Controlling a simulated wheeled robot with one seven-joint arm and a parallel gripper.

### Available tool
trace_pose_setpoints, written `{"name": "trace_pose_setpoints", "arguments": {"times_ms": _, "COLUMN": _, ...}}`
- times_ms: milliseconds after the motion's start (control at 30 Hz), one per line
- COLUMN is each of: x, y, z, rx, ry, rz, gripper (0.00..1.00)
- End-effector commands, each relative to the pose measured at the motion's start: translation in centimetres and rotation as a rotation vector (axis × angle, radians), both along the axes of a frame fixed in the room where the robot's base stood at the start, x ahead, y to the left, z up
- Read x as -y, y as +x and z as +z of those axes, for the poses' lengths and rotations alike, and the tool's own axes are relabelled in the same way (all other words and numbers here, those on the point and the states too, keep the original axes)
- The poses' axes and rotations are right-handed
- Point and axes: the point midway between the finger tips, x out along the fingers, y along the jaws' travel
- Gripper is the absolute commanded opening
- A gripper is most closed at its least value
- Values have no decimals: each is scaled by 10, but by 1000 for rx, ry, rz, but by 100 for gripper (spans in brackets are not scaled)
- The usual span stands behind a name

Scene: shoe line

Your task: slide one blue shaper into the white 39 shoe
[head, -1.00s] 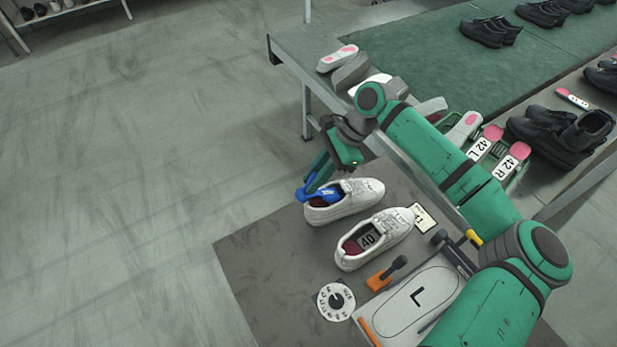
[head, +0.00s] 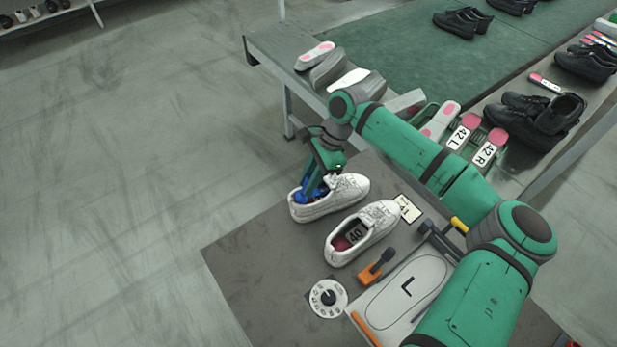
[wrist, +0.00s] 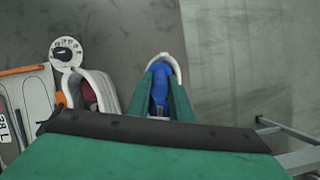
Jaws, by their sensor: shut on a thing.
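A blue shaper (head: 302,195) sits in the heel opening of the white shoe (head: 322,207) at the back of the grey mat. My gripper (head: 313,184) is over that shoe's opening, shut on the shaper. In the wrist view the blue shaper (wrist: 160,88) shows between my two green fingers (wrist: 161,95), with the shoe's white heel rim (wrist: 164,57) around its far end. The shaper's front part is hidden inside the shoe. I cannot read a size on this shoe. A second white shoe (head: 378,217) beside it shows 40 on its insole.
The bench with a green belt (head: 400,60) stands behind. The floor at left is clear.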

Motion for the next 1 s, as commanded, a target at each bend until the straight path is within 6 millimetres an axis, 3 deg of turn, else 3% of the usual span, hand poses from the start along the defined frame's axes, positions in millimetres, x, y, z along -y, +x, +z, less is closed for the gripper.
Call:
{"name": "trace_pose_setpoints", "arguments": {"times_ms": 600, "x": -11, "y": -6, "z": -32, "rx": 104, "ry": -185, "rz": 2, "gripper": 0}}
{"name": "trace_pose_setpoints", "arguments": {"times_ms": 1000, "x": -12, "y": -6, "z": -37, "rx": 120, "ry": -214, "rz": 0, "gripper": 0}}
